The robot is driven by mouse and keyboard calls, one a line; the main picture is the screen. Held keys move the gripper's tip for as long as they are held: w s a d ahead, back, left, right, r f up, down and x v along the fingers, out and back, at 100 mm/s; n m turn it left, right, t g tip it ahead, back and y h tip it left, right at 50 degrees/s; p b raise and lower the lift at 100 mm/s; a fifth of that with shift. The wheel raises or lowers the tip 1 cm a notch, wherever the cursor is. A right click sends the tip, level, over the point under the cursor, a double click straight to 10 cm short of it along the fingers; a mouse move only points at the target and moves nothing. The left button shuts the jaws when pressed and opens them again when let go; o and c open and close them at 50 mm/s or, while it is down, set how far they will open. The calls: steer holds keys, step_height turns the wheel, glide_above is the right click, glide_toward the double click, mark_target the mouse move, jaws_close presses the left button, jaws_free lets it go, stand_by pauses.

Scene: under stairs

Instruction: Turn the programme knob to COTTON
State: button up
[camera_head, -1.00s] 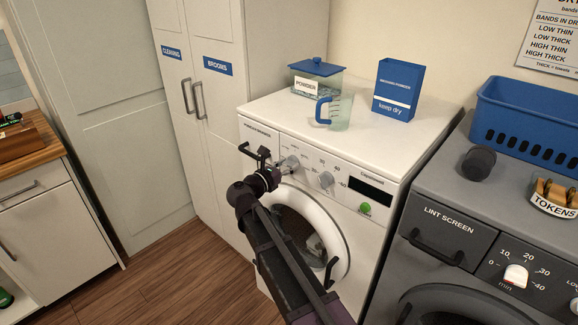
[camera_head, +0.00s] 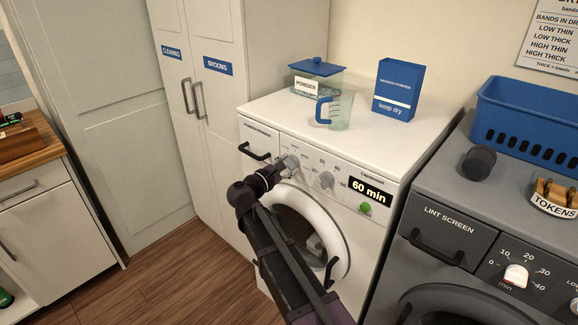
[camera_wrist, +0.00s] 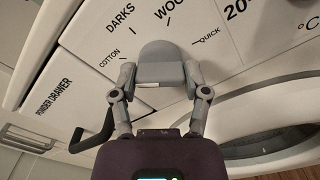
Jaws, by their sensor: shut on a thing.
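The grey programme knob (camera_wrist: 163,62) is on the white washing machine's front panel, and it also shows in the head view (camera_head: 292,161). My gripper (camera_wrist: 159,78) has one finger on each side of the knob and is shut on it; in the head view my gripper (camera_head: 279,171) reaches the panel from below left. The labels COTTON (camera_wrist: 110,58), DARKS (camera_wrist: 121,15), a partly cut-off WOOL (camera_wrist: 170,15) and QUICK (camera_wrist: 208,36) lie around the knob. I cannot tell which label the knob's pointer faces. The washer's display (camera_head: 370,191) is lit and reads "60 min".
A second knob (camera_head: 327,180) and a green button (camera_head: 365,208) are on the same panel. The powder drawer's black handle (camera_head: 254,152) is just left of my gripper. A measuring jug (camera_head: 341,112), a powder tub (camera_head: 316,80) and a blue box (camera_head: 397,90) stand on top.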

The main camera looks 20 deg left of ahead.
steer(key=shift+m, duration=0.5)
steer(key=o, duration=1.2)
steer(key=shift+c, duration=0.2)
steer(key=shift+s, duration=0.1)
steer(key=v, duration=1.2)
